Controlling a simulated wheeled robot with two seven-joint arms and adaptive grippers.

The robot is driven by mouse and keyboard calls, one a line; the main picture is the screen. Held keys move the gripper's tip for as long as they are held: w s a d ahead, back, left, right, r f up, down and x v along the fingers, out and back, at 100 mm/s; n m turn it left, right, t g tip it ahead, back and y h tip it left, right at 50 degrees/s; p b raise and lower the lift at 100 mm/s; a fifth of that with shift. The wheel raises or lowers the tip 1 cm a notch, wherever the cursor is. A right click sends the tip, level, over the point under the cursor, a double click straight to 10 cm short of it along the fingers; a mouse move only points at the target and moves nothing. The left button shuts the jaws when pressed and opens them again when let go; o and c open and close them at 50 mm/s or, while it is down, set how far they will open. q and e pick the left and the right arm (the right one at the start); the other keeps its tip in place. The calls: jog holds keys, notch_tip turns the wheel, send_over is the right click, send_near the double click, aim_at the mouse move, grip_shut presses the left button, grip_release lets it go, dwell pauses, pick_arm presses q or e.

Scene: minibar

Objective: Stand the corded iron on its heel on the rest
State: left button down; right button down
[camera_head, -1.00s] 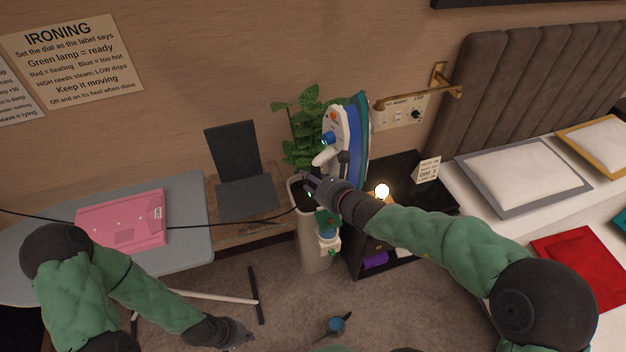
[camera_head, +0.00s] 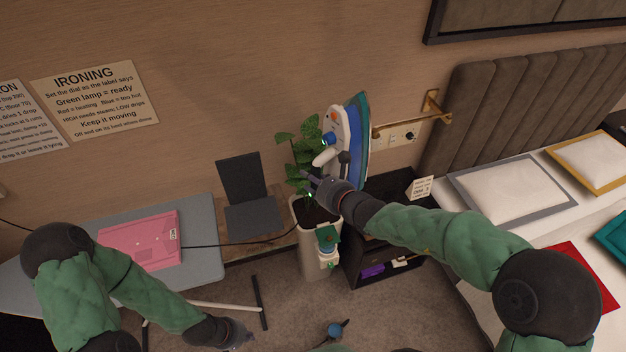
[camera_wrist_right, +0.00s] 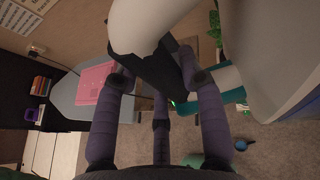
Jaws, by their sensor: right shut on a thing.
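The corded iron (camera_head: 349,140) is white, blue and teal. It is held up in the air in front of the wall, roughly upright, with its soleplate side towards the right. My right gripper (camera_head: 322,186) is shut on it near its lower left part. In the right wrist view the fingers (camera_wrist_right: 160,95) close around a dark part of the iron (camera_wrist_right: 150,30). The dark rest (camera_head: 250,197), a flat plate with an upright back, stands empty right of the ironing board. My left gripper (camera_head: 240,336) is low over the carpet, too small to judge.
A pink folded cloth (camera_head: 140,240) lies on the grey ironing board (camera_head: 205,225). A black cord runs from there towards the plant. A potted plant (camera_head: 305,165) in a tall pale pot (camera_head: 316,262) stands below the iron. A black nightstand (camera_head: 385,255) and bed are right.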

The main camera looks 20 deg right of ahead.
aim_at(315, 174)
jog(key=shift+r+p, duration=0.9)
jog(key=shift+r, duration=0.6)
jog(key=shift+f, duration=0.2)
